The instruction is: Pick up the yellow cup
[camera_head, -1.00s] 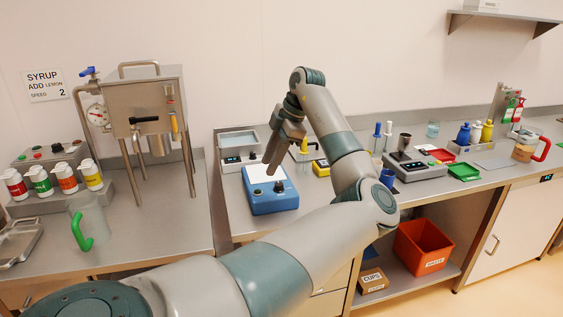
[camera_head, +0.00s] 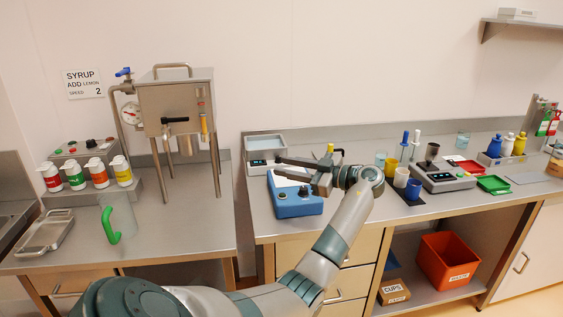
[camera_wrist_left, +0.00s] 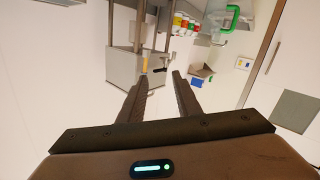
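The yellow cup (camera_head: 391,165) stands on the right bench at the back of a short row, behind a white cup (camera_head: 401,177) and a blue cup (camera_head: 413,190). My left gripper (camera_head: 277,168) is level above the blue scale-like device, its fingers pointing left, away from the cups. The yellow cup lies to the right of the gripper, beyond my wrist. In the left wrist view, the two fingers (camera_wrist_left: 159,77) are apart with nothing between them. The cups do not show in that view. My right gripper is not in view.
The blue device (camera_head: 297,203) sits below my gripper. A grey scale (camera_head: 442,177) with a metal cup stands right of the cup row. Droppers (camera_head: 404,140) stand behind it. The steel hopper (camera_head: 178,103) rises on the left bench.

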